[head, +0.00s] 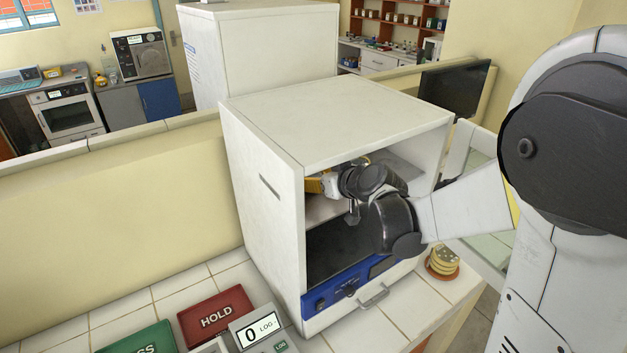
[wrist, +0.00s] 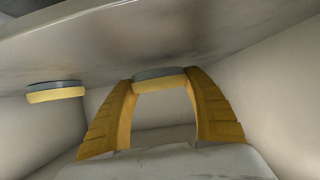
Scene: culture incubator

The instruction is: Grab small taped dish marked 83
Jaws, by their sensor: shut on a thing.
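My gripper (wrist: 163,105) reaches into the open white incubator (head: 310,125); its yellow fingers show at the left inside in the head view (head: 314,185). The fingers are shut on a small round dish (wrist: 160,77) with a grey face and a yellow taped rim, held between the fingertips. A second similar dish (wrist: 55,93) sits apart to the left in the wrist view. Both are close to a pale shelf surface (wrist: 150,35). No number is readable on either dish. In the head view my wrist hides much of the inside, and neither dish can be made out.
The incubator walls and shelf (head: 320,208) closely surround my gripper. A stack of yellow dishes (head: 443,261) stands on an orange base at the counter's right. A red HOLD pad (head: 216,316), a green pad (head: 140,340) and a LOG display (head: 262,328) lie in front.

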